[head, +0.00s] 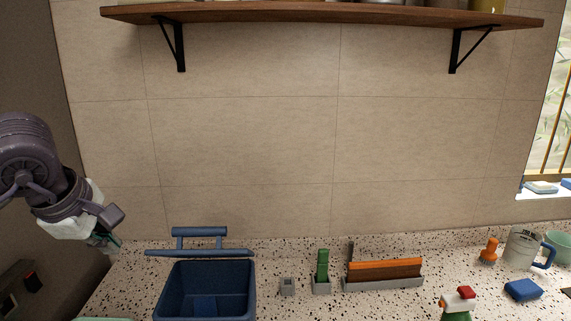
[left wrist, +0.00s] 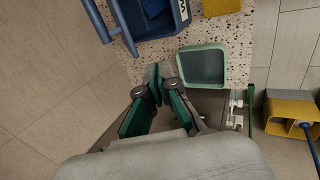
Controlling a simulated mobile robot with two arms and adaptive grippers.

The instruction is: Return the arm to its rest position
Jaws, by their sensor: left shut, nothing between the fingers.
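My left arm comes in from the left in the head view, and its gripper (head: 106,244) hangs at the left end of the speckled counter, pointing down. In the left wrist view the left gripper (left wrist: 159,76) has its green fingers together at the tips, with nothing between them. My right gripper is in neither view.
A blue bin (head: 205,265) with a blue bar behind it stands right of the gripper. Small holders with a green item (head: 322,265) and orange-brown boards (head: 385,270) stand farther right. A spray bottle (head: 457,306) is in front. A wooden shelf (head: 320,13) spans above.

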